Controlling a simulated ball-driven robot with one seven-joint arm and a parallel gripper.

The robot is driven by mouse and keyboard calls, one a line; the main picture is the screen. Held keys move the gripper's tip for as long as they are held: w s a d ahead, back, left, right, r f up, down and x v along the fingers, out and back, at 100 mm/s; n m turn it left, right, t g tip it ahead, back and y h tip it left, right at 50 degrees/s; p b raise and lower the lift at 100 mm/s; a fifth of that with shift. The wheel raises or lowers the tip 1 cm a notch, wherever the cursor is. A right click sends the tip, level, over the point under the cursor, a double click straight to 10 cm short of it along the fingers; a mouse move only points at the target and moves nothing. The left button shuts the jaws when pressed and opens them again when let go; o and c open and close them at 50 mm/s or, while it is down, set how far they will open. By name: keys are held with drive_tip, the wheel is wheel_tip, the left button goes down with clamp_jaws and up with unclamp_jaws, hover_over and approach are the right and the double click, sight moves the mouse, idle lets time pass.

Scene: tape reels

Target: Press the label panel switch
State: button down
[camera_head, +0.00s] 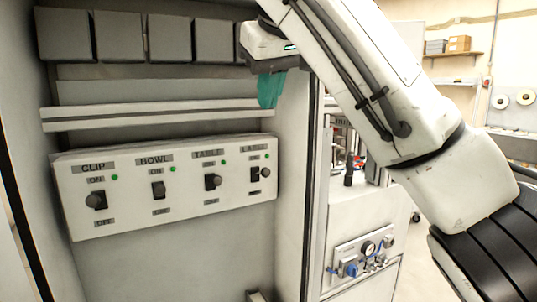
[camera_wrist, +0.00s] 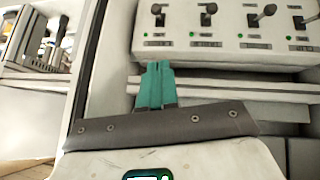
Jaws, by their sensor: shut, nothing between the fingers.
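The label switch (camera_head: 256,174) is the rightmost on a white panel (camera_head: 130,222), with a dark knob, a green light and ON and OFF plates. I cannot tell which way its lever is set. My gripper (camera_head: 270,90) has teal fingers, shut and empty. They point down, above and apart from the panel's right end. In the wrist view the panel appears upside down, and the label switch (camera_wrist: 158,14) is leftmost at the top. The closed fingers (camera_wrist: 158,68) point toward it, with a gap between.
The clip switch (camera_head: 97,201), bowl switch (camera_head: 158,190) and table switch (camera_head: 213,182) sit in a row to the left. A white ledge (camera_head: 120,119) runs above the panel. The cabinet's right side wall (camera_head: 292,180) stands close beside the panel. The space in front of the panel looks clear.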

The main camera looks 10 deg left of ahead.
drive_tip(key=p, duration=0.2)
hover_over(262, 173)
wheel_tip(262, 173, down, 8)
drive_tip(key=shift+s+d+f, duration=0.15)
drive_tip(key=shift+d+f, duration=0.05)
drive_tip(key=shift+f, duration=0.75)
drive_tip(key=shift+s+d+f, duration=0.15)
drive_tip(key=shift+f, duration=0.8)
